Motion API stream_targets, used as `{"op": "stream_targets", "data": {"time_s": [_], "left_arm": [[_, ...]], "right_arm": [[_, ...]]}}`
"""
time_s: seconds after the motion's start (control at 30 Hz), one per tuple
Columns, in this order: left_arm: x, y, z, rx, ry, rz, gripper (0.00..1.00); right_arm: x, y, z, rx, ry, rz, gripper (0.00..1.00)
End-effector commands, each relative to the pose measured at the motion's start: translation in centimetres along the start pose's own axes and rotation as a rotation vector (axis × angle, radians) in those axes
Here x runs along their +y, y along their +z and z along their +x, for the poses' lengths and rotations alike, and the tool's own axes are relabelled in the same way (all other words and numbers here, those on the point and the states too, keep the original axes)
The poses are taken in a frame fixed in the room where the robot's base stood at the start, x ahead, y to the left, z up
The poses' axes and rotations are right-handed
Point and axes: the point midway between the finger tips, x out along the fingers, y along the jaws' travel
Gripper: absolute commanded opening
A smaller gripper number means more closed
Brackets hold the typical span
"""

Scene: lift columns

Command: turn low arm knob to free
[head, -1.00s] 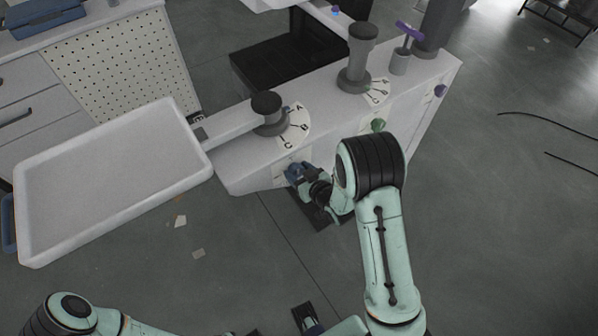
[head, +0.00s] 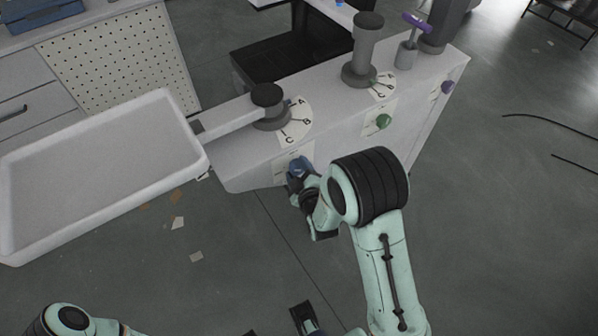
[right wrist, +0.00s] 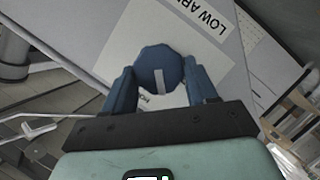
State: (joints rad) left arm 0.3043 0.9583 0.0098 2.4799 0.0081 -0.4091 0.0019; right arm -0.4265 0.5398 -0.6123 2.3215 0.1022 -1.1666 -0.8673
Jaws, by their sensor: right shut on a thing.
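The low arm knob (right wrist: 159,70) is dark blue with a pale stripe. It sits on a white label plate (right wrist: 125,50) reading "LOW AR…", partly hidden by my gripper. The stripe points down in the right wrist view, towards partly covered lettering. My right gripper (right wrist: 162,84) has one blue finger on each side of the knob and is shut on it. In the head view my right gripper (head: 299,172) is at the near face of the pale column housing (head: 240,170), below the lower dial.
A white tray (head: 203,158) on a short arm sticks out left from the lower lettered dial (head: 297,122). A green knob (head: 383,121) and a purple knob (head: 447,87) are further right on the same face. Grey posts stand on top. The floor in front is mostly clear.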

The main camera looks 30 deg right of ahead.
Motion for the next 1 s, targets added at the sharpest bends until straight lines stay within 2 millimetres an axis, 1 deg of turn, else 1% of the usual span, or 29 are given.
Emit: {"op": "stream_targets", "data": {"time_s": [0.3, 0.6, 0.8, 1.0], "left_arm": [[-0.1, -0.4, 0.8, 0.011, 0.003, 0.001, 0.49], [-0.1, -0.7, 1.2, 0.019, 0.005, 0.002, 0.49], [-0.1, -0.8, 1.3, 0.022, 0.006, 0.003, 0.49], [-0.1, -0.9, 1.4, 0.025, 0.006, 0.003, 0.49]], "right_arm": [[-0.5, 0.0, 0.1, 0.003, 0.115, -0.281, 0.27], [-0.7, 0.1, 0.1, 0.003, 0.214, -0.519, 0.27], [-0.8, 0.2, 0.2, 0.003, 0.263, -0.635, 0.27], [-0.8, 0.2, 0.2, 0.003, 0.293, -0.704, 0.27]]}}
